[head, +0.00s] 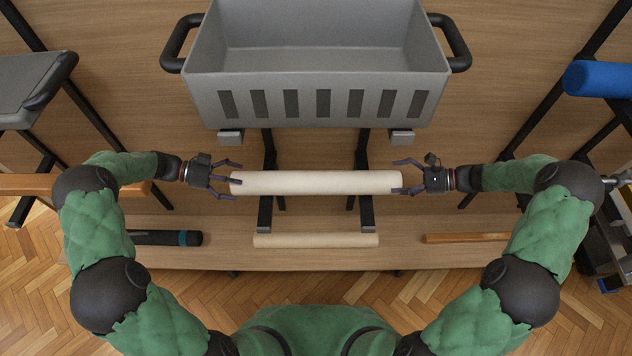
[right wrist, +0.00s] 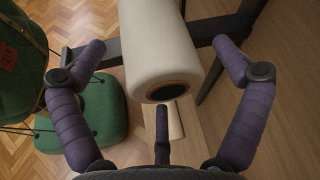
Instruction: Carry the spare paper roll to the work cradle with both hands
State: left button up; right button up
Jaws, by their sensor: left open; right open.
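A cream paper roll (head: 315,183) lies level across two dark bracket arms (head: 265,214). I cannot tell whether these arms are the work cradle. My left gripper (head: 237,180) is open at the roll's left end, with its fingers around or just beside that end. My right gripper (head: 394,177) is open at the right end. In the right wrist view, the roll (right wrist: 163,45) shows its dark hollow end between my spread fingers (right wrist: 160,47), with gaps on both sides.
A grey slotted crate (head: 320,95) with black side handles stands behind the roll. A thinner-looking cream roll (head: 315,240) lies nearer me. A dark cylinder (head: 165,238) and an orange-brown bar (head: 466,238) lie left and right. A blue roll (head: 600,79) sits at the far right.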

pick_arm(q)
jog(key=shift+d+f, duration=0.2)
jog(key=shift+d, duration=0.3)
pick_arm(e)
jog(key=shift+w+a+f, duration=0.1)
jog(key=shift+a+f, duration=0.1)
jog(key=shift+a, duration=0.3)
pick_arm(q)
jog(key=c, duration=1.6)
pick_arm(e)
jog(key=c, duration=1.6)
jog(key=shift+c, duration=0.3)
jog(key=shift+r, duration=0.1)
